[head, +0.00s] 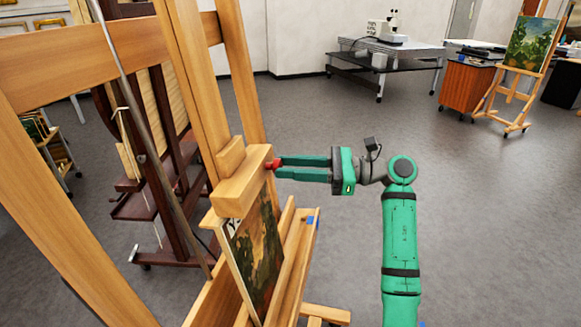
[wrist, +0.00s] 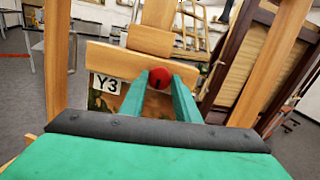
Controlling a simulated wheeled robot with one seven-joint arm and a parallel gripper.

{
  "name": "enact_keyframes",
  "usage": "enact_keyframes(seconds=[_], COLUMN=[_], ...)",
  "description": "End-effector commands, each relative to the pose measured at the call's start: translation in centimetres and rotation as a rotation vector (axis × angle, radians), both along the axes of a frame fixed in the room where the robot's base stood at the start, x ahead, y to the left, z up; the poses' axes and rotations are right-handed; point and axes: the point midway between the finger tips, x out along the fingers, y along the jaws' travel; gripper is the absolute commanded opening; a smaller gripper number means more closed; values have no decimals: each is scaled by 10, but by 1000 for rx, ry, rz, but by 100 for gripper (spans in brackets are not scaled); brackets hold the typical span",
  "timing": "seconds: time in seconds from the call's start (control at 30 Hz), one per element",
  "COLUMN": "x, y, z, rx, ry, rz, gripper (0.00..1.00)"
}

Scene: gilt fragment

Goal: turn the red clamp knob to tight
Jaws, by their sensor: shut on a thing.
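The red clamp knob (head: 273,164) sits on the side of the wooden clamp block (head: 240,186) of the easel. In the wrist view the knob (wrist: 160,77) is round and red with a dark mark on its face. My gripper (head: 280,168) reaches it from the right, its two green fingers level in the head view. In the wrist view my gripper's fingertips (wrist: 160,80) lie on either side of the knob, and they are shut on it. The fingers partly hide the knob in the head view.
A painting (head: 257,245) stands under the clamp block on the easel's ledge (head: 290,262). A white label reading Y3 (wrist: 106,84) shows beside the block. A dark easel (head: 165,205) stands behind on the left. Grey floor is open to the right.

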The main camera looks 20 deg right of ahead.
Motion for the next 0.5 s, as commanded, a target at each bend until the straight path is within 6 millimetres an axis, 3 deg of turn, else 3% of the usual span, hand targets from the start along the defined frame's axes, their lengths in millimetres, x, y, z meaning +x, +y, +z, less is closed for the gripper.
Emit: enact_keyframes(seconds=[0.5], x=[-3], y=[2], z=[-2], rx=[226], ry=[336], rz=[-55], gripper=[7])
